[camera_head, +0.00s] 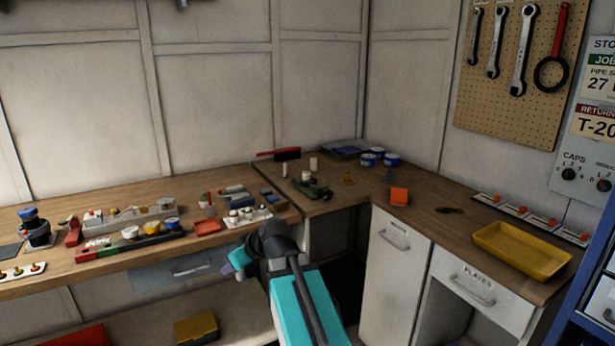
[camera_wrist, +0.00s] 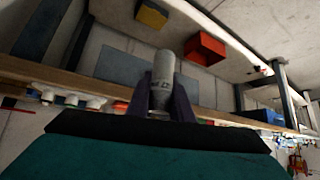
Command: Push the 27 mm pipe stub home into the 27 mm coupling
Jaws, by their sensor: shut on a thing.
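My gripper (camera_wrist: 162,88) is shut on a grey cylinder (camera_wrist: 164,66) with dark lettering, held between its two purple fingers in the wrist view. I cannot tell from its look whether this is the pipe stub. In the head view my gripper (camera_head: 230,266) is in front of the bench's front edge, below the top, and its held cylinder cannot be made out. A green fixture (camera_head: 314,190) stands on the corner bench with a small pale fitting (camera_head: 306,177) by it. A cream cylinder (camera_head: 313,163) stands behind. I cannot tell which piece is the 27 mm coupling.
A red block (camera_head: 208,227) and a white rack (camera_head: 246,216) sit near the bench edge. Blue-and-white tins (camera_head: 391,160), an orange block (camera_head: 399,196) and a yellow tray (camera_head: 520,250) are on the right bench. A yellow box (camera_head: 196,328) is on the lower shelf.

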